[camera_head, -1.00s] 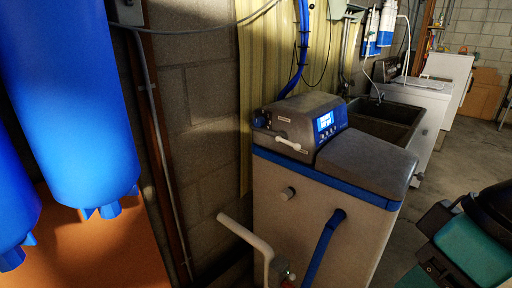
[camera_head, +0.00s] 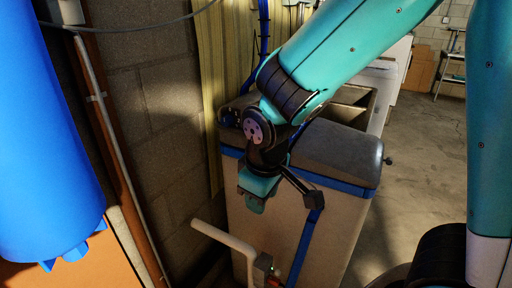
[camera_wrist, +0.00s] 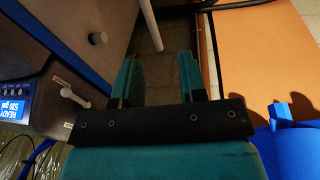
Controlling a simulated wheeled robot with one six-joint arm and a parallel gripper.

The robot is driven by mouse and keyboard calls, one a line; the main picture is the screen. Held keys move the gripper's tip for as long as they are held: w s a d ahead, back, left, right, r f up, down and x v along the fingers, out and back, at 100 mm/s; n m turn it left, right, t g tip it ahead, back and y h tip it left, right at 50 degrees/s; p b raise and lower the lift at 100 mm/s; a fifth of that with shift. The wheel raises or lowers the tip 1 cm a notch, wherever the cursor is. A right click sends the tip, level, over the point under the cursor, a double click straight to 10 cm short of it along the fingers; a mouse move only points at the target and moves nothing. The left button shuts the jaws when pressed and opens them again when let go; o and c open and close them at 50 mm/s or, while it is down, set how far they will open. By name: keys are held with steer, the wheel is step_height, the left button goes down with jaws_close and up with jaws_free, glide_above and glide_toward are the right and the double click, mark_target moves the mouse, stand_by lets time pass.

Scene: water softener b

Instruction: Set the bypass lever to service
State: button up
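The bypass lever (camera_wrist: 74,97) is a small white handle on the dark control head (camera_wrist: 42,108) of the water softener. In the wrist view it lies left of my gripper (camera_wrist: 160,72), apart from the fingers, with small white labels on either side that I cannot read. My gripper is open, with nothing between its two teal fingers. In the head view my gripper (camera_head: 257,190) hangs in front of the softener (camera_head: 335,215), below the control head. My arm hides the lever and most of the control head there.
Open floor (camera_head: 410,185) lies right of the softener.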

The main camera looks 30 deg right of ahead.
steer(key=w+d+f+n+t+h+p, duration=0.1)
steer(key=w+d+n+t+h+p, duration=0.1)
steer(key=w+d+n+t+h, duration=0.2)
steer(key=w+d+f+n+t+h+p, duration=0.2)
steer(key=w+d+n+t+h, duration=0.3)
steer(key=w+d, duration=0.5)
steer(key=w+n+h, duration=0.1)
steer(key=w+n, duration=0.1)
steer(key=w, duration=0.4)
steer(key=shift+w+d+f+n, duration=0.15)
steer(key=shift+w+f+n, duration=0.15)
steer(key=shift+w, duration=0.05)
steer(key=shift+c, duration=1.4)
